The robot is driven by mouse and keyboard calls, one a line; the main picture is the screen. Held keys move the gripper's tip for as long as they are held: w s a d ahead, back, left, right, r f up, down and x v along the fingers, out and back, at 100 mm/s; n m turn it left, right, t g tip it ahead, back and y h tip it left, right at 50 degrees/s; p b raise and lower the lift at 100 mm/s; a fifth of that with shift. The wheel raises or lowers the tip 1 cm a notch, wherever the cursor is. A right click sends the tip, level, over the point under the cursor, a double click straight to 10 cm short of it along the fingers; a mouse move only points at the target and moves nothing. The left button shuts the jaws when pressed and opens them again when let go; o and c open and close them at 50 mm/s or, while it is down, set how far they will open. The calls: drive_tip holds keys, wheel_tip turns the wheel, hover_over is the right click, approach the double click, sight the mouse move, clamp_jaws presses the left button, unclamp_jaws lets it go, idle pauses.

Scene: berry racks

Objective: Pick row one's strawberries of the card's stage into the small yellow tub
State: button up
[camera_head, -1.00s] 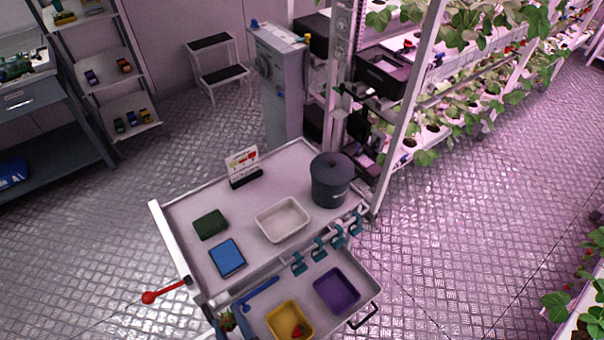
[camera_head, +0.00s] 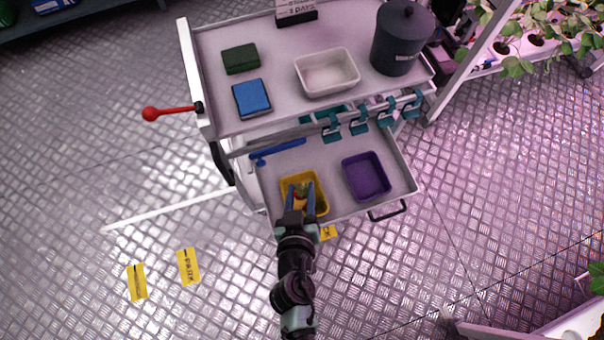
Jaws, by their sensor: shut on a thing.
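The small yellow tub (camera_head: 320,204) sits in the pulled-out lower drawer of the cart, left of a purple tub (camera_head: 366,177). My gripper (camera_head: 300,190) is over the yellow tub, its fingers pointing into it. It is shut on a small strawberry (camera_head: 300,195), of which a bit of red and green shows between the fingers. My gripper hides part of the tub's inside, so I cannot tell what else lies there. The card (camera_head: 296,9) stands on the cart top, cut by the upper frame edge; only its lowest line shows.
The cart top (camera_head: 222,100) holds a white tray (camera_head: 326,91), a dark lidded pot (camera_head: 402,40), a green block (camera_head: 240,59) and a blue block (camera_head: 252,98). Teal clips (camera_head: 359,120) hang on its front edge. A red-knobbed lever (camera_head: 151,114) sticks out left. Plants stand at upper right.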

drive_tip(key=shift+w+f+m+g+h+b, duration=0.7)
drive_tip(key=shift+w+f+m+b, duration=0.75)
drive_tip(key=shift+f+b, duration=1.85)
drive_tip(key=shift+w+f+m+g+h+b, duration=0.3)
drive_tip(key=shift+w+f+m+h+b, duration=0.95)
drive_tip(key=shift+f+b, duration=1.95)
drive_tip(key=shift+w+f+m+g+h+b, duration=0.55)
drive_tip(key=shift+w+f+m+b, duration=1.15)
drive_tip(key=shift+f+b, duration=1.6)
drive_tip(key=shift+w+n, duration=0.3)
drive_tip(key=o, duration=1.3)
drive_tip(key=shift+c, duration=0.2)
